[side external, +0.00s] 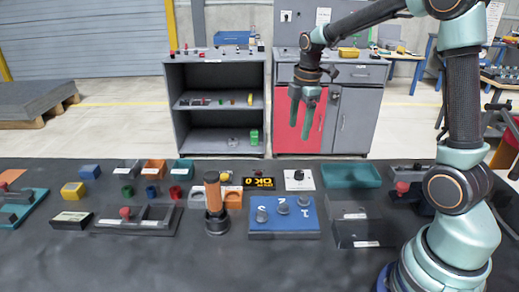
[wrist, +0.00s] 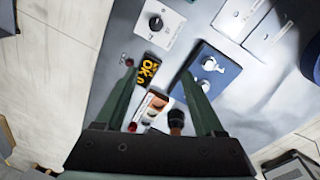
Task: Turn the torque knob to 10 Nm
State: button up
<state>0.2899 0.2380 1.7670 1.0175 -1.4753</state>
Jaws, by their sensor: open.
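A dark round knob (side external: 298,175) sits on a small white plate (side external: 306,186) at the back of the dark table, right of centre. In the wrist view the same knob (wrist: 156,23) and its white plate (wrist: 166,42) lie beyond my fingertips, with a small pale mark on the knob; scale figures are too small to read. A black display (side external: 258,184) with yellow characters stands to its left; it also shows in the wrist view (wrist: 147,71). My gripper (side external: 300,131) is open and empty, pointing down well above the table; its two green fingers (wrist: 159,72) are spread.
A teal tray (side external: 352,176) and grey boxes (side external: 362,233) are to the right. The air around my gripper is clear.

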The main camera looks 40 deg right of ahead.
aim_at(299, 172)
jog(key=d+f+n, duration=0.1)
jog(key=f, duration=0.5)
jog(key=w+d+f+n+g, duration=0.1)
jog(key=d+f+n, duration=0.1)
jog(key=f, duration=0.4)
jog(key=w+d+f+n, duration=0.1)
jog(key=d+f, duration=0.1)
jog(key=f, duration=0.4)
jog(key=shift+f, duration=0.2)
grip_shut()
